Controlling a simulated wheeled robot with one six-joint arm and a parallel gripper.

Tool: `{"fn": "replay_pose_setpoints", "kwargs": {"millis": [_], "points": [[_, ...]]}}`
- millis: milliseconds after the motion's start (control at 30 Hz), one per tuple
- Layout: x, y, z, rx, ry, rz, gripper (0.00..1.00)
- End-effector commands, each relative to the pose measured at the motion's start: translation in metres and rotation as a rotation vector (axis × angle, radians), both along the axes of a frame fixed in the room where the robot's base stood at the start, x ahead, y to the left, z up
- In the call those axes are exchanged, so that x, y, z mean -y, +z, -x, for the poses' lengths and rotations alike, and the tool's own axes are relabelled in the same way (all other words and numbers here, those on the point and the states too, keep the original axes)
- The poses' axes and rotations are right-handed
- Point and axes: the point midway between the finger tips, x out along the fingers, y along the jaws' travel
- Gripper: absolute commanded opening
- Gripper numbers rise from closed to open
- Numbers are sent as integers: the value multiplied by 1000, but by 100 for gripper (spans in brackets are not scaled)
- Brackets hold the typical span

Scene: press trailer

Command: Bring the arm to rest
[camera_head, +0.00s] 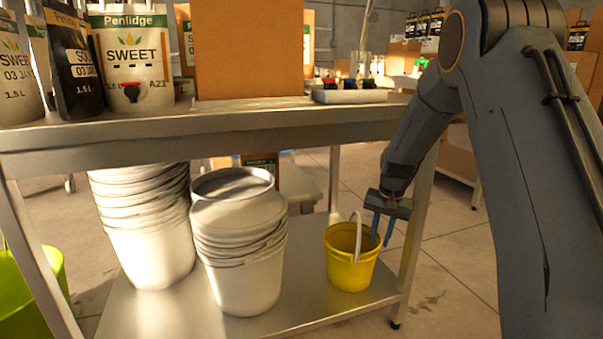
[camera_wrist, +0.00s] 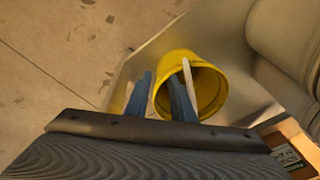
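My gripper (camera_head: 382,232) points down at the right side of a yellow bucket (camera_head: 351,270) on the lower shelf. Its two blue fingers are spread apart, also in the wrist view (camera_wrist: 160,88). There the right finger overlaps the bucket's mouth and the left finger lies outside it. The bucket (camera_wrist: 212,93) stands upright, and its inside looks empty in the part that shows. Its pale handle (camera_head: 357,236) stands up to the left of the fingers. In the wrist view the handle is just right of the right finger. I cannot tell whether a finger touches the bucket.
A metal lower shelf (camera_head: 180,315) bears stacked white buckets (camera_head: 243,265) left of the yellow one. The upper shelf (camera_head: 215,118) holds pouches (camera_head: 137,60), a cardboard box (camera_head: 247,50) and a small tray (camera_head: 349,97). A table leg (camera_head: 418,220) stands close behind my gripper. Open floor lies right.

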Motion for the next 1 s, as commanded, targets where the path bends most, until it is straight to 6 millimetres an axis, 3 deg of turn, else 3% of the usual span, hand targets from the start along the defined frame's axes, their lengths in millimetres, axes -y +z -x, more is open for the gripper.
{"fn": "replay_pose_setpoints", "kwargs": {"millis": [200,500,900,1000], "points": [[-25,37,87,23,145,41,22],[-47,55,209,49,324,89,22],[-61,52,312,68,471,124,22],[-85,61,314,61,516,108,22]]}}
